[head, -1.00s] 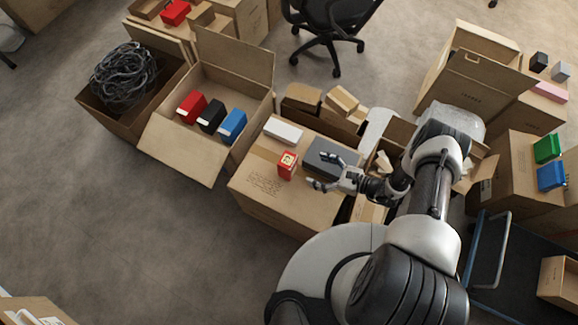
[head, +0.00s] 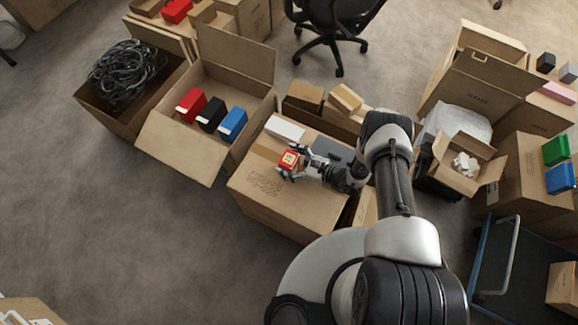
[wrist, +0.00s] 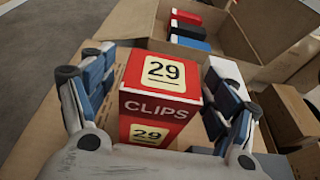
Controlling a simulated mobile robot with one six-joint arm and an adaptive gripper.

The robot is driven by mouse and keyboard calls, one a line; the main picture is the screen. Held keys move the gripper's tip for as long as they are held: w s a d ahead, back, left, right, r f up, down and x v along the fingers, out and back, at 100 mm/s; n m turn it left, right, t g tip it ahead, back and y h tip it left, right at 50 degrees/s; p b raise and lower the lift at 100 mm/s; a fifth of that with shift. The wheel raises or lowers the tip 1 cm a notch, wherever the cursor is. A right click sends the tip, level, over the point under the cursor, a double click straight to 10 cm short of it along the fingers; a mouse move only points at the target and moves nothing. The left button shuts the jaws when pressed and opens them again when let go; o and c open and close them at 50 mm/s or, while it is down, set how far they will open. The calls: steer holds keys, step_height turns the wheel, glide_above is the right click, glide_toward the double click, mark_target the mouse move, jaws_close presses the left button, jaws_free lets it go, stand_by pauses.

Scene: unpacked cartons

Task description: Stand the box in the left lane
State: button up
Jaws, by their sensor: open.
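The red box (head: 289,160) stands upright on top of a closed carton (head: 262,185). In the wrist view the box (wrist: 158,100) shows a cream label with 29 and the word CLIPS. My gripper (head: 292,163) is open, with one finger on each side of the box; whether they touch it is unclear. An open carton (head: 178,150) behind and to the left holds a red box (head: 190,104), a black box (head: 211,114) and a blue box (head: 232,124) side by side. I cannot make out marked lanes in it.
A white box (head: 285,128) lies close behind the red box, and a dark grey case (head: 335,151) lies beside it under my arm. The open carton's raised back flap (head: 235,55) stands high. A carton of black cable (head: 122,75) is at far left.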

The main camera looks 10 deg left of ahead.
steer(key=shift+c, duration=0.5)
steer(key=c, duration=1.3)
